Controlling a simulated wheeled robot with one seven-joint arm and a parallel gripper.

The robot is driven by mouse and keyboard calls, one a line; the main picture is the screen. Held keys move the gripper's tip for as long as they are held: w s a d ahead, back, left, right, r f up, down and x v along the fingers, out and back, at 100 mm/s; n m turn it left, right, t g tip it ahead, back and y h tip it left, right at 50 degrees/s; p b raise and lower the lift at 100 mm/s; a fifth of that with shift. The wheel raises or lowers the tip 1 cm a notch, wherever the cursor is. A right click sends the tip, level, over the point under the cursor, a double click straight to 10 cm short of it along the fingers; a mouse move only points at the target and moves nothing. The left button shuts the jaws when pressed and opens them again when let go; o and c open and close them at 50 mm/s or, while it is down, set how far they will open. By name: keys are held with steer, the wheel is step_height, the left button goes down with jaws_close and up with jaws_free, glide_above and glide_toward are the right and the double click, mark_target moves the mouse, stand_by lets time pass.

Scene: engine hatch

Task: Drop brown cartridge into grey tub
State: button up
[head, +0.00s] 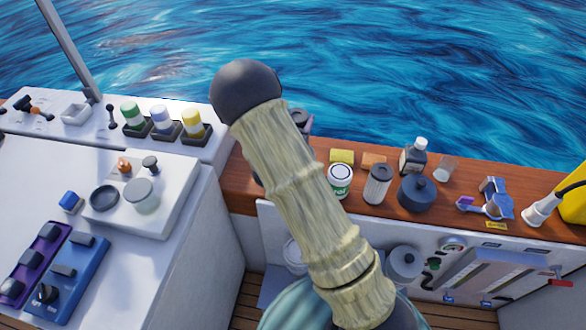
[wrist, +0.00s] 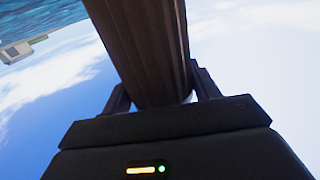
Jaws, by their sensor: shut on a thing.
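In the wrist view my gripper (wrist: 160,92) is shut on a long, dark brown, ridged piece, the brown cartridge (wrist: 142,45). It stands out from between the two fingers, and its far end runs out of the picture. In the head view my arm fills the middle and hides the cartridge; the fingers are not clearly seen. I cannot tell for sure which thing is the grey tub. A pale round container (head: 292,256) sits low behind my arm, partly hidden, and a grey round thing (head: 404,260) is to its right.
A wooden ledge (head: 440,205) holds a grey pleated filter (head: 377,184), a dark lidded pot (head: 416,192), a dark bottle (head: 414,157) and a clear glass (head: 446,168). A white console (head: 185,255) with switches and capped jars stands at left. Water lies beyond.

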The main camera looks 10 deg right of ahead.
steer(key=shift+f+b, duration=0.5)
steer(key=shift+f, duration=0.95)
steer(key=o, duration=1.4)
steer(key=shift+a, duration=0.1)
steer(key=shift+s, duration=0.1)
steer(key=b+v, duration=0.3)
steer(key=v, duration=1.4)
steer(key=shift+a, duration=0.15)
